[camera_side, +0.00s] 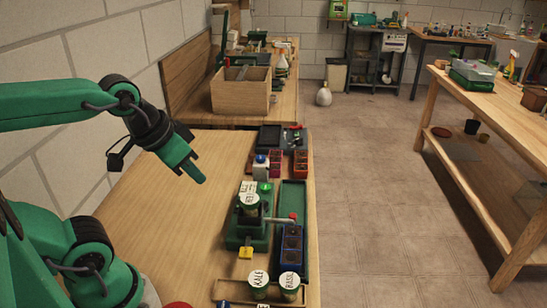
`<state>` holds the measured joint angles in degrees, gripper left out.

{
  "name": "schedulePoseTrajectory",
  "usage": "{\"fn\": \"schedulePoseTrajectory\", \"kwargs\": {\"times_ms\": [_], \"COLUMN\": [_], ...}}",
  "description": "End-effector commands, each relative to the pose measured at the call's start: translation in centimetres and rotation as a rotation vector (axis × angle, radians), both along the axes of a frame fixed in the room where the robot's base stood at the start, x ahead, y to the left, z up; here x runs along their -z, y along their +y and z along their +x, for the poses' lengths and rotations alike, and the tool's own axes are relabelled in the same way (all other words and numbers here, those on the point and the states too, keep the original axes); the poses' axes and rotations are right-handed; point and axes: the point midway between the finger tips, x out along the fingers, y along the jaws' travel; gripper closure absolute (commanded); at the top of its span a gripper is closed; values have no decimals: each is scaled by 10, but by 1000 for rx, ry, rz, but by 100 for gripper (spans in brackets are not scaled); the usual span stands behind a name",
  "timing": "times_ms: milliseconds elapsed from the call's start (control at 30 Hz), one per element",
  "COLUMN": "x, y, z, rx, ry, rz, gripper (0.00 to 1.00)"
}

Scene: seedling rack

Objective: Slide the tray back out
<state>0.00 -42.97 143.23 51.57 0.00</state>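A dark blue tray with several square cells (291,247) sits in a long green channel (293,196) along the right edge of the bench. Dark fill shows in its cells. A green stand (247,235) with a labelled container on top stands directly left of it. A light arm with a red tip (293,216) reaches from the stand over the tray's far end, hiding part of it. My gripper (199,177) hangs in the air over the bench, left of and beyond the stand, well apart from the tray. Its green fingers overlap in this view, so their opening is unclear. I see nothing held.
Jars labelled KALE (258,280) and BASIL (289,282) stand at the near end. A yellow piece (245,252) lies before the stand. Small red pots (276,166) and a blue-capped bottle (261,163) stand beyond. The bench's left half (170,220) is clear.

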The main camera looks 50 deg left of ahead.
Motion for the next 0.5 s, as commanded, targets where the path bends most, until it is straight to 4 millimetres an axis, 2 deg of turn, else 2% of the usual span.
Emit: {"fn": "schedulePoseTrajectory", "kwargs": {"times_ms": [33,133,167,367,500], "x": [0,-1,-1,-3,-3], "y": [0,0,0,-2,-4], "z": [0,2,4,19,38], "rx": [0,0,0,1,2], "ry": [1,5,8,44,83], "rz": [0,-1,-1,-4,-6], "gripper": [80,61,58,58,58]}}
